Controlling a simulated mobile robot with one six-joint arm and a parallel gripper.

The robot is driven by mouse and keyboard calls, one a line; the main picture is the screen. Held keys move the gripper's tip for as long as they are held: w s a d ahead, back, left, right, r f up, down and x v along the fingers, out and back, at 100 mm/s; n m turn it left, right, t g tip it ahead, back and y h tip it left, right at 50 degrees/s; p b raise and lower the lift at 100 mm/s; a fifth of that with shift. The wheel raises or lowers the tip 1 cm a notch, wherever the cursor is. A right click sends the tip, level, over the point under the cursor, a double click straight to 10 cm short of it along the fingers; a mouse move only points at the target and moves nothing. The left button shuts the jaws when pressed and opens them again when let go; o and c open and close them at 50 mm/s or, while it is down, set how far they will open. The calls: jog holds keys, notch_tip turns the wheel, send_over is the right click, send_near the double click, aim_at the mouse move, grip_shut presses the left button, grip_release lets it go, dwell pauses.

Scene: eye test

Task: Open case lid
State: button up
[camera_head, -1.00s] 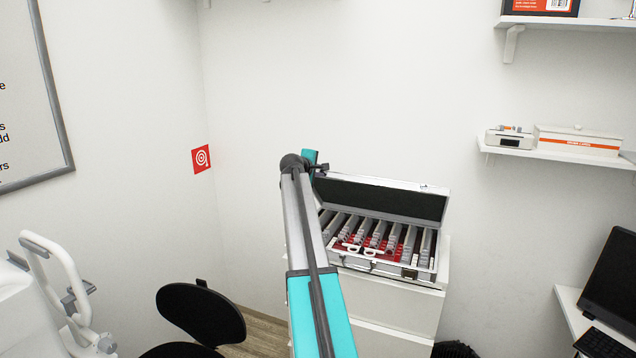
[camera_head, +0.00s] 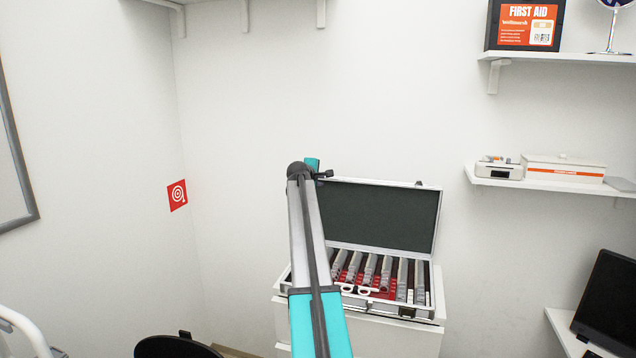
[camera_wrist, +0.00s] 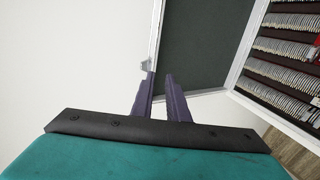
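The silver case stands open on a white cabinet in the head view, its lid (camera_head: 378,212) raised at the back with the dark lining showing. The case body (camera_head: 431,300) holds rows of grey pieces on red. In the wrist view the lid (camera_wrist: 205,45) fills the middle, and the rows lie at the right. My gripper (camera_wrist: 160,76) has its two dark fingers close together, a narrow gap between them, at the lid's free edge near a small latch. In the head view it is at the lid's upper left corner, mostly hidden by my arm.
The white cabinet (camera_head: 395,337) stands near the wall. Shelves are at the right, with a white box (camera_head: 563,170) and a first aid box (camera_head: 526,24). A dark monitor (camera_head: 607,302) is at lower right. A black chair (camera_head: 175,347) is at lower left. The wall above the lid is clear.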

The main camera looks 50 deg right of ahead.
jog(key=b+v, duration=0.4)
jog(key=v, duration=1)
dwell(0.7)
